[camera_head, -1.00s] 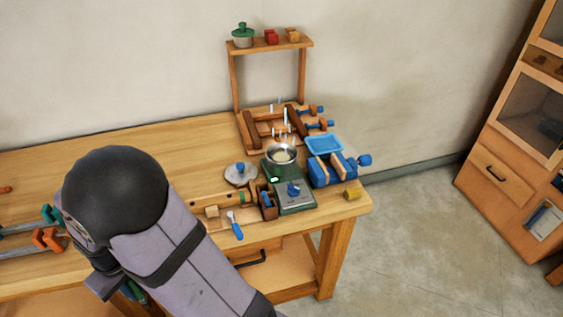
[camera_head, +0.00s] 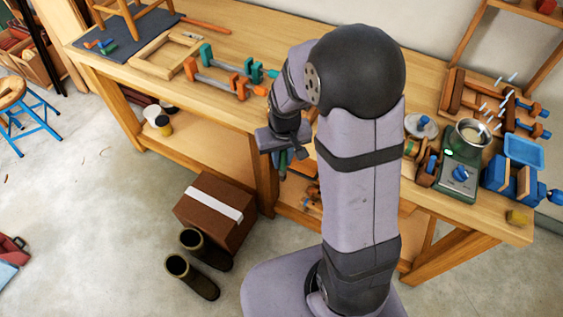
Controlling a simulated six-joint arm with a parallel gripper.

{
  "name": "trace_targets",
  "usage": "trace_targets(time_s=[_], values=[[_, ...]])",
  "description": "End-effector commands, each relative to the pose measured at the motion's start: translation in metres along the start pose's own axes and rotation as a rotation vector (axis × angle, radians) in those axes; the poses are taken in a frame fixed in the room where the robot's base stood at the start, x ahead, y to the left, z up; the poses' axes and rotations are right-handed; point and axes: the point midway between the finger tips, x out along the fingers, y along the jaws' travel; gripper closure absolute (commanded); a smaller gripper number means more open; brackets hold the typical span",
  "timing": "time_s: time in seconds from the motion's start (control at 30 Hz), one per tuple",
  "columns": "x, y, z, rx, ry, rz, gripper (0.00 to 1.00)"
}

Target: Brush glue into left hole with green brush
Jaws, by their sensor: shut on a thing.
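My gripper (camera_head: 282,158) hangs in front of the workbench's front edge, left of my upper arm. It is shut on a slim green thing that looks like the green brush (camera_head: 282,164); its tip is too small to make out. A metal pot with pale contents (camera_head: 472,133), perhaps the glue, sits on a green heater (camera_head: 461,170) at the right of the bench, well apart from my gripper. A light wooden frame (camera_head: 150,72) lies on the bench's left part. I cannot make out the left hole.
Orange and green clamps (camera_head: 222,80) lie on the bench behind my gripper. A dark mat (camera_head: 110,48) with wooden legs on it is far left. A blue vise (camera_head: 510,178) stands far right. A brown box (camera_head: 215,210) and boots (camera_head: 192,275) are on the floor.

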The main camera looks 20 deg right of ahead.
Motion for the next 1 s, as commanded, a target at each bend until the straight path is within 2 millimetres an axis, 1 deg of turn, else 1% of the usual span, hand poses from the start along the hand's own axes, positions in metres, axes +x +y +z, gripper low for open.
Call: trace_targets(time_s=[0.03, 0.17, 0.27, 0.37, 0.4, 0.53, 0.7, 0.77, 0.8, 0.97, 1.0], values=[[-0.007, 0.004, -0.004, 0.010, 0.005, 0.010, 1.00], [-0.015, 0.027, -0.017, 0.027, 0.013, 0.046, 1.00], [-0.018, 0.055, -0.032, 0.023, 0.020, 0.078, 1.00], [-0.023, 0.092, -0.048, 0.011, 0.031, 0.118, 1.00], [-0.026, 0.108, -0.054, 0.008, 0.036, 0.134, 1.00], [-0.034, 0.163, -0.066, -0.011, 0.049, 0.188, 1.00], [-0.045, 0.225, -0.072, -0.030, 0.068, 0.246, 1.00], [-0.049, 0.245, -0.072, -0.037, 0.073, 0.265, 1.00], [-0.052, 0.259, -0.072, -0.039, 0.077, 0.277, 1.00], [-0.063, 0.314, -0.065, -0.053, 0.092, 0.327, 1.00], [-0.067, 0.329, -0.062, -0.055, 0.096, 0.340, 1.00]])
